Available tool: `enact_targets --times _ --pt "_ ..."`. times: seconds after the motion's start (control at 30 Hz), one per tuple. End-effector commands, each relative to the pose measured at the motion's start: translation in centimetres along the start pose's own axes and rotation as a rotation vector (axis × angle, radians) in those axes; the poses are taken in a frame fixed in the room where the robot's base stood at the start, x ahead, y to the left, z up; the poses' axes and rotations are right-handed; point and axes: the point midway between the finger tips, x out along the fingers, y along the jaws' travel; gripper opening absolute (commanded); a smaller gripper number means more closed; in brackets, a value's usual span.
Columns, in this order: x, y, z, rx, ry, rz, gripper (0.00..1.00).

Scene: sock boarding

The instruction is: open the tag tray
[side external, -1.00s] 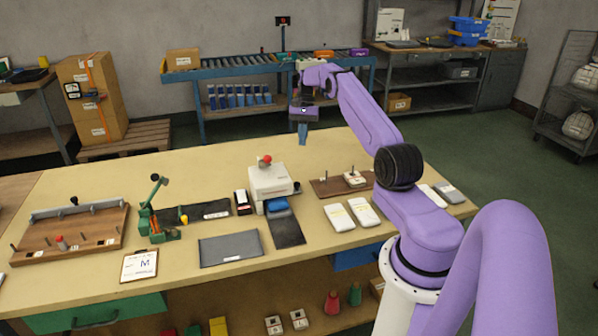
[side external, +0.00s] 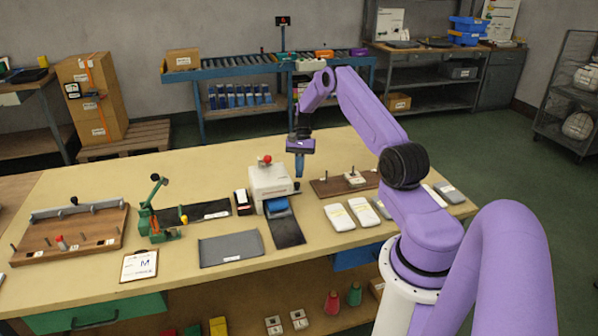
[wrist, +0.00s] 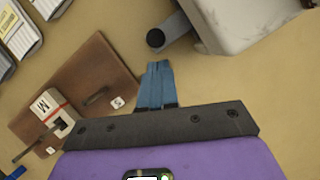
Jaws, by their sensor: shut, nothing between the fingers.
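No part in view is clearly marked as the tag tray. The candidates are a blue drawer front (side external: 357,257) and a green drawer front (side external: 105,312) under the bench's front edge; the green one looks shut, and the blue one is partly hidden by my arm. My gripper (side external: 300,174) points down above the bench, between the white press (side external: 268,182) and the brown peg board (side external: 328,187). Its blue fingers (wrist: 157,66) are together and empty in the wrist view. The peg board (wrist: 108,62) carries a white block (wrist: 62,120) marked M.
The white press shows a dark round knob (wrist: 155,38) close to my fingertips in the wrist view. White packs (side external: 340,217) lie to the right of a black mat (side external: 286,231).

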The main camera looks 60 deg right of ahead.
Motion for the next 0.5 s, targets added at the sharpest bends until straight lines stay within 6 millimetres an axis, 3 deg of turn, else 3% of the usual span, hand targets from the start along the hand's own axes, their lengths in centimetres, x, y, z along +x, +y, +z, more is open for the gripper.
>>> enact_targets --times 0.5 --pt "0.34 0.04 0.96 0.001 0.0 0.0 0.0"
